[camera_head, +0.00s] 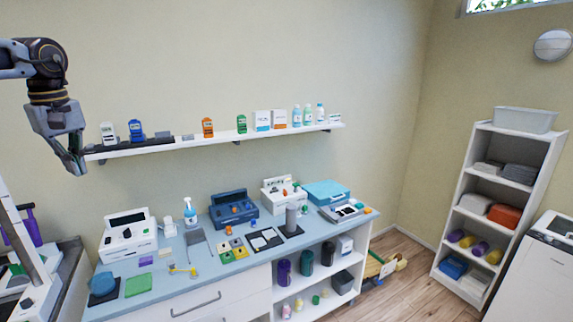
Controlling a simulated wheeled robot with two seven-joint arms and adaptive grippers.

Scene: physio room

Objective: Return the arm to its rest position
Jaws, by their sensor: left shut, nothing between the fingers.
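My left gripper (77,170) hangs at the upper left of the head view, pointing down. It is shut and nothing shows between its fingers. It appears near the left end of the wall shelf (165,147); whether it is in front of the shelf or beside it is hard to tell. The dark joint and grey link of my left arm come in from the left edge. My right gripper does not show.
A blue-topped counter (180,262) below carries several devices, a pump bottle (190,210) and small items. The shelf holds bottles, boxes and small coloured devices. A white bookcase (480,225) stands at right.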

